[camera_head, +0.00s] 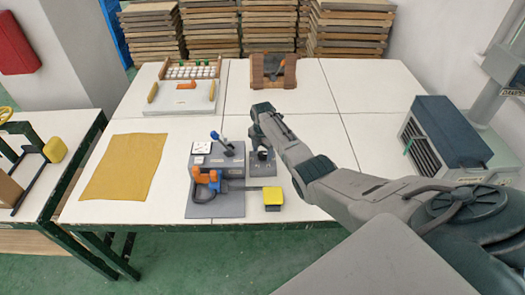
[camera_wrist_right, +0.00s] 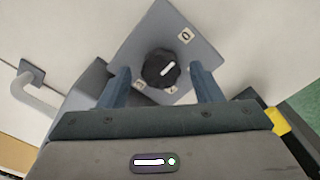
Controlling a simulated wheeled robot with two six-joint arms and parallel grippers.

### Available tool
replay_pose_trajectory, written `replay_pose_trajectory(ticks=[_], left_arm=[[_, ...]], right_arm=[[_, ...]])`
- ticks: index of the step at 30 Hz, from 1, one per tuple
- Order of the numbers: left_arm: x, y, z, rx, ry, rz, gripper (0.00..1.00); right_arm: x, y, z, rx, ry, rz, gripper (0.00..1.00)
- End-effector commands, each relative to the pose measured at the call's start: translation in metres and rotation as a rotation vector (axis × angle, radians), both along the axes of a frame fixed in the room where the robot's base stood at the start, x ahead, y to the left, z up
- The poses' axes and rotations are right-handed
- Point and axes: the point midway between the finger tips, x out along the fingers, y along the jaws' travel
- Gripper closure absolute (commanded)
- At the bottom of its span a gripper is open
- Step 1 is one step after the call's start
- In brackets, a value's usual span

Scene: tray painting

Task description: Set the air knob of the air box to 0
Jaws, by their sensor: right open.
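The air knob (camera_wrist_right: 160,68) is a round black knob with a white pointer line. It sits on the grey plate (camera_wrist_right: 150,32) of the air box. The line slants toward the upper right in the wrist view. The 0 label (camera_wrist_right: 185,34) is above and right of the knob, and the line does not point straight at it. Two more labels lie below the knob, partly hidden. My right gripper (camera_wrist_right: 159,72) is open, with one finger on each side of the knob; contact is not visible. In the head view my right gripper (camera_head: 262,142) is over the grey unit.
Left of the gripper stands a grey fixture (camera_head: 215,210) with a blue lever and orange handle. A yellow block (camera_head: 272,197) is in front. A yellow cloth (camera_head: 124,166) lies left. A dark ribbed box (camera_head: 440,135) stands right. The table between is clear.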

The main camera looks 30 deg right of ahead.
Motion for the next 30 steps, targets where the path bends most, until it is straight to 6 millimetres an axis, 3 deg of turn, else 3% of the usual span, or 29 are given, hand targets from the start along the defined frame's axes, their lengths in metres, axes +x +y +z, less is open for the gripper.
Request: replay_pose_trajectory(ticks=[8, 21, 30], left_arm=[[0.000, 0.000, -0.002, 0.000, 0.000, 0.000, 1.00], [0.000, 0.000, -0.020, 0.000, 0.000, 0.000, 1.00], [0.000, 0.000, -0.022, 0.000, 0.000, 0.000, 1.00]], right_arm=[[0.000, 0.000, 0.017, -0.001, -0.001, 0.000, 0.41], [0.001, 0.000, 0.094, 0.000, -0.003, 0.000, 0.41], [0.000, 0.000, 0.109, 0.000, 0.000, 0.000, 0.41]])
